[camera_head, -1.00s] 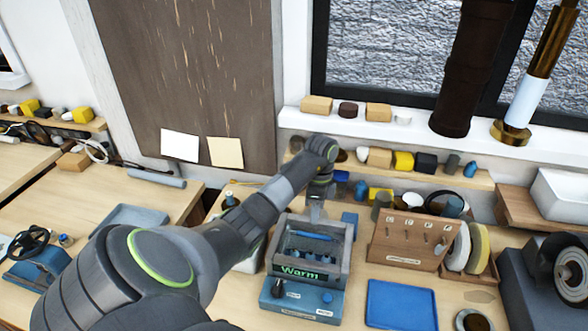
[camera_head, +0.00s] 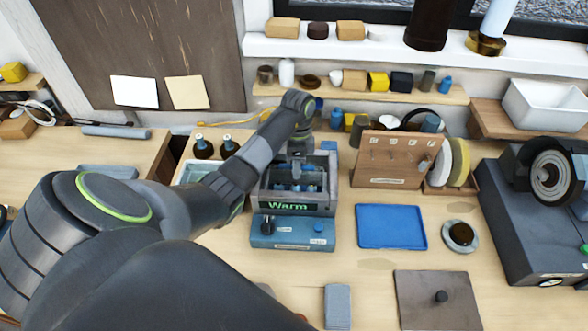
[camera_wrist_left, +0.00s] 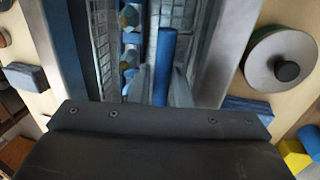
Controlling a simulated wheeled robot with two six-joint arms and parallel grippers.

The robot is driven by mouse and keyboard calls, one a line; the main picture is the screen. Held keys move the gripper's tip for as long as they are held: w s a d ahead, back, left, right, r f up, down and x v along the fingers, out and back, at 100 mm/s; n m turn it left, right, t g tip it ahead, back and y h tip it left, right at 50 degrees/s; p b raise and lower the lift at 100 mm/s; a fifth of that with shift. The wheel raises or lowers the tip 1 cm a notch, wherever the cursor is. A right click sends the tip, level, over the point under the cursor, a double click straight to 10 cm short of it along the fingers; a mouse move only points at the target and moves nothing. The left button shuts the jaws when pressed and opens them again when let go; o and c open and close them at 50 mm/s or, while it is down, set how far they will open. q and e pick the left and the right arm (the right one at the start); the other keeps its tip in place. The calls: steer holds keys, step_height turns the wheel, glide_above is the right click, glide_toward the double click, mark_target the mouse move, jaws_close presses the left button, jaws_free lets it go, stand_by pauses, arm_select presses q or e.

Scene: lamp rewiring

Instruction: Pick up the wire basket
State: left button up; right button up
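The wire basket (camera_wrist_left: 105,45) sits in the tank of the blue-grey cleaner (camera_head: 290,230), whose display reads "Warm". The left wrist view shows its mesh sides, small blue and metal parts inside, and its blue handle bar (camera_wrist_left: 164,55). My left gripper (camera_head: 297,165) reaches down over the tank and hides part of the basket in the head view. In the left wrist view my left gripper's fingers (camera_wrist_left: 161,88) stand on either side of the handle, close to it. Whether they press on it cannot be told. My right gripper is not in view.
An empty blue tray (camera_head: 391,227) lies right of the cleaner. A wooden rack (camera_head: 388,160) stands behind the tray, and a grinder (camera_head: 540,190) at the far right. A square plate with a knob (camera_head: 437,300) lies at the front. Bottles (camera_head: 203,148) stand left of the cleaner.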

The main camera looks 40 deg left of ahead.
arm_select(q)
steer(key=shift+d, duration=0.15)
steer(key=shift+a+f, duration=0.2)
jaws_close()
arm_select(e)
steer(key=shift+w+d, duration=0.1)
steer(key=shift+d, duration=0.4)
